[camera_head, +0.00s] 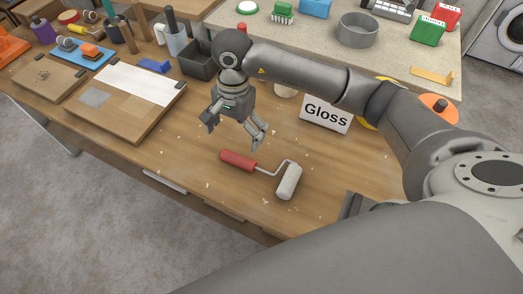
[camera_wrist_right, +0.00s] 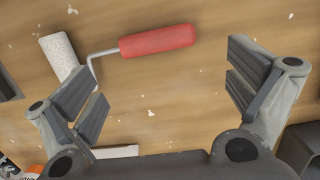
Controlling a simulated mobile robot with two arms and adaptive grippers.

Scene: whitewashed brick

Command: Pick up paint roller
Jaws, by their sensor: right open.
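The paint roller has a red handle, a bent metal rod and a white speckled sleeve. In the head view the paint roller (camera_head: 238,160) lies on the wooden workbench (camera_head: 200,185), near its front edge. My right gripper (camera_head: 234,130) is open and empty above the bench, a little behind and left of the roller. In the right wrist view the roller's handle (camera_wrist_right: 157,41) shows beyond the open fingers (camera_wrist_right: 165,100), toward the top. The sleeve is close to the left finger in that picture. My left gripper is not in view.
A white "Gloss" sign (camera_head: 326,114) stands right of the roller. A dark bin (camera_head: 197,60) is behind the gripper, and a board with white panel (camera_head: 125,95) lies to the left. Bare wood surrounds the roller's handle. Part of my arm crosses above the bench at right.

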